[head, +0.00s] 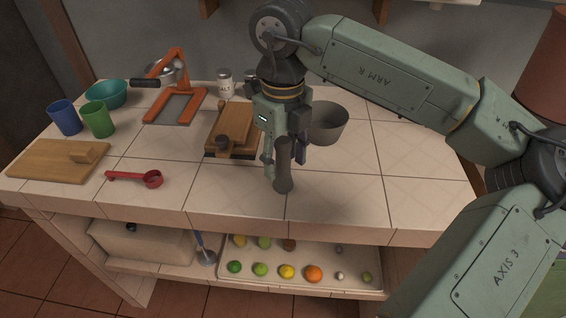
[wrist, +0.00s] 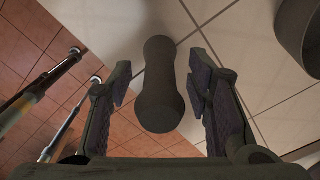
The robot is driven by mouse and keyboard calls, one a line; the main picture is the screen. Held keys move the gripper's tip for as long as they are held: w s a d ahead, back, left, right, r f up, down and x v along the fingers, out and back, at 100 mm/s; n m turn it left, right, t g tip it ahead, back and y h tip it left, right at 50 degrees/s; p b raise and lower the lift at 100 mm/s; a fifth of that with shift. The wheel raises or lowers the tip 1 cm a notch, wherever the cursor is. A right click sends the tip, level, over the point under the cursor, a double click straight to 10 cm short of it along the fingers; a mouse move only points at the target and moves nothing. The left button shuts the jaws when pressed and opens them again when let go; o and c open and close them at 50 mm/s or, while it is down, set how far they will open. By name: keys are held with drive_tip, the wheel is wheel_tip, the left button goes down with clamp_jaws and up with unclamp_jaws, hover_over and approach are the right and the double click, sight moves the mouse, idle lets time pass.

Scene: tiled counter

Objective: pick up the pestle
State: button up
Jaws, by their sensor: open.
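The pestle (head: 284,168) is dark grey with thick rounded ends. It appears to stand upright on the tiled counter near the front edge. In the wrist view the pestle (wrist: 160,100) lies between my two fingers, with a narrow gap showing on each side. My gripper (head: 285,152) points down over it with its fingers open on either side. The open fingers also show in the wrist view (wrist: 160,84). The pestle's upper part is partly hidden by my gripper in the head view.
A grey bowl (head: 328,126), perhaps a mortar, stands just right of my gripper and shows at the wrist view's upper right (wrist: 302,35). A wooden press-like object (head: 232,127) is close on the left. The right front counter is clear.

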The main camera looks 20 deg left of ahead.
drive_tip(key=shift+c, duration=0.5)
clamp_jaws()
